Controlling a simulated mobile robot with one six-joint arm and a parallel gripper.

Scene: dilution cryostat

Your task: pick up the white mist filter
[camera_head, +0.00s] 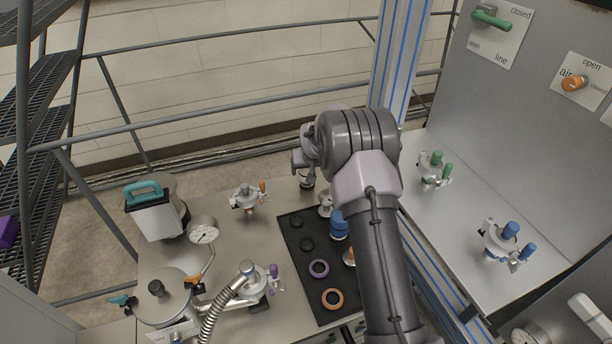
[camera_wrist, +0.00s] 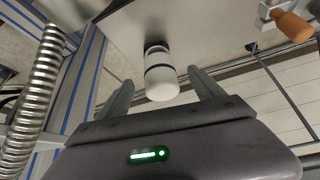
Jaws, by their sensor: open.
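The white mist filter (camera_wrist: 161,82) is a white cylinder with black bands, in the middle of the wrist view. It appears between the two fingers of my gripper (camera_wrist: 160,79), with a gap on each side. The fingers are open and hold nothing. In the head view my gripper (camera_head: 301,160) is at the back edge of the bench, left of my wrist. A small dark and white piece just below it (camera_head: 306,182) seems to be the filter, mostly hidden by my gripper.
A black mat (camera_head: 297,265) with purple and orange rings lies on the bench to the front. A valve with an orange handle (camera_head: 248,197) stands left of my gripper, and a dial gauge (camera_head: 203,231) farther left. A ribbed metal hose (camera_wrist: 38,80) runs along the wrist view's left side.

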